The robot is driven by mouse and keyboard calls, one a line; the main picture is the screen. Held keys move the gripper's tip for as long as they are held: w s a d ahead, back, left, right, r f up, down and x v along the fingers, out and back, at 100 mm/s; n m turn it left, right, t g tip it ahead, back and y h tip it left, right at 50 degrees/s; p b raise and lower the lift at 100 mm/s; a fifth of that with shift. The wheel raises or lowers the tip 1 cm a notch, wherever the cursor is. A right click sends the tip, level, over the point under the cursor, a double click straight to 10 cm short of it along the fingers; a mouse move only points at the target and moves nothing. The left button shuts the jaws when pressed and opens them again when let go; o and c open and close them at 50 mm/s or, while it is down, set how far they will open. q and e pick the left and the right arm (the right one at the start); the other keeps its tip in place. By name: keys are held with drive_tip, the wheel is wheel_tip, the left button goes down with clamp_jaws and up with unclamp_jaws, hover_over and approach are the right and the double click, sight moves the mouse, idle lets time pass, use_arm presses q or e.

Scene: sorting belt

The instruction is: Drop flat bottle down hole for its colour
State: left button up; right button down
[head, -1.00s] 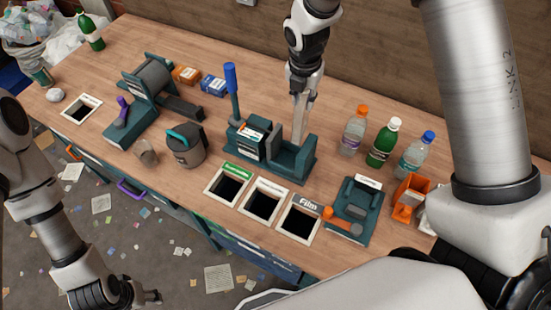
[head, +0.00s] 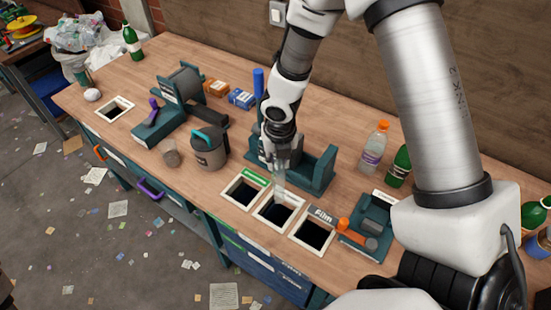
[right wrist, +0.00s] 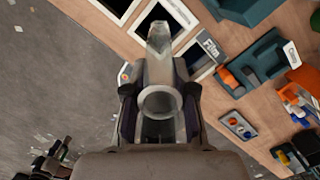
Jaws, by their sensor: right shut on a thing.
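My right gripper (head: 284,158) is shut on a clear, colourless flat bottle (head: 278,180). The bottle points down, its lower end over the middle hole (head: 262,224); whether it is inside the opening is hard to tell. In the right wrist view the bottle (right wrist: 159,66) sits between the fingers (right wrist: 160,105), its narrow end toward the holes. The green-labelled hole (head: 228,193) is to the left and the Film hole (head: 328,246) to the right. The middle hole's label is partly hidden by the bottle. What seems to be my left gripper (right wrist: 58,150) shows dark and small, its jaws unclear.
A dark green press (head: 318,170) stands just behind the holes. A grey canister (head: 208,150) is left of them, a green device with an orange knob (head: 370,228) right. Upright bottles (head: 374,147) stand further right. Another hole (head: 114,108) is at far left.

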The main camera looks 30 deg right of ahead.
sight(277, 172)
drive_tip(key=f+b, duration=0.3)
drive_tip(key=shift+s+a+f+b, duration=0.3)
drive_tip(key=shift+s+a+b, duration=0.05)
drive_tip(key=shift+a, duration=0.05)
wheel_tip(277, 172, down, 7)
drive_tip(key=b, duration=0.5)
drive_tip(key=shift+w+d+r+b, duration=0.1)
drive_tip(key=shift+d+r+b, duration=0.1)
drive_tip(key=shift+b, duration=0.2)
drive_tip(key=shift+f+b, duration=0.45)
drive_tip(key=shift+f, duration=0.25)
drive_tip(key=c, duration=0.9)
unclamp_jaws()
drive_tip(key=shift+r, duration=0.1)
drive_tip(key=shift+o, duration=0.2)
drive_tip(key=r, duration=0.4)
drive_tip(key=s+r, duration=0.1)
drive_tip(key=r, duration=0.7)
drive_tip(key=shift+s+a, duration=0.2)
drive_tip(key=shift+a, duration=0.2)
drive_tip(key=shift+w, duration=0.1)
